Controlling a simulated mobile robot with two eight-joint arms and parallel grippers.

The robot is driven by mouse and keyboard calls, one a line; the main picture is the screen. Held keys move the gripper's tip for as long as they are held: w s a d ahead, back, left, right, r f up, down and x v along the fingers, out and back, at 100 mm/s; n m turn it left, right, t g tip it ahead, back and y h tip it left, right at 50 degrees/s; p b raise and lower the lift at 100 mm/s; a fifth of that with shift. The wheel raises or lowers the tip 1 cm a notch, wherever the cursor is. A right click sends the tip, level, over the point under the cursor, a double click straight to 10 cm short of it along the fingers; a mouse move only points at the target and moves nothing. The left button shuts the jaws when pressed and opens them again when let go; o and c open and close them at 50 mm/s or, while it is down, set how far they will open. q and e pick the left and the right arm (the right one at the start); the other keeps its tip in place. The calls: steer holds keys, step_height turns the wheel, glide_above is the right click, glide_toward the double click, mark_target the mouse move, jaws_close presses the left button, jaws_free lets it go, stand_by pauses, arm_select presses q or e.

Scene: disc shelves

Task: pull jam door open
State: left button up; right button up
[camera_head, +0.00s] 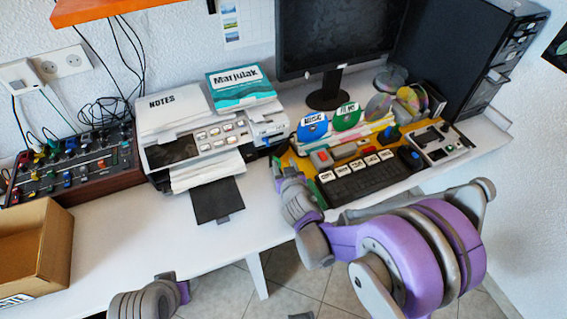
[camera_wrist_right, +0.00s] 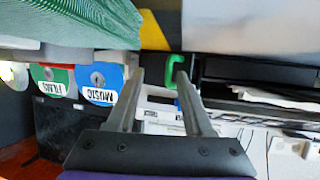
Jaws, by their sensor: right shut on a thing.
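The white printer (camera_head: 205,140) stands on the desk with papers on top and a black tray in front. My right gripper (camera_head: 279,170) is low beside the printer's right side, at its front corner. In the right wrist view, which looks upside down, its two fingers (camera_wrist_right: 160,78) flank a small green handle (camera_wrist_right: 176,70); I take them to be closed on it. The handle sits by the dark slotted part (camera_wrist_right: 250,75) with white sheets. The door's outline and angle are hidden. My left gripper does not show; only a grey and purple arm part shows at the bottom left.
Disc sleeves labelled MUSIC (camera_head: 312,127) and FILMS (camera_head: 347,116) stand right of the printer, behind the black keyboard (camera_head: 357,180). A mixer (camera_head: 75,165) and a cardboard box (camera_head: 55,245) are at left.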

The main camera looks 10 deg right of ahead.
steer(key=p+v, duration=0.1)
steer(key=v, duration=0.9)
steer(key=shift+s+r, duration=0.1)
steer(key=shift+s, duration=0.1)
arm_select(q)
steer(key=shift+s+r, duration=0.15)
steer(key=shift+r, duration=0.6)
arm_select(e)
steer(key=shift+c, duration=0.3)
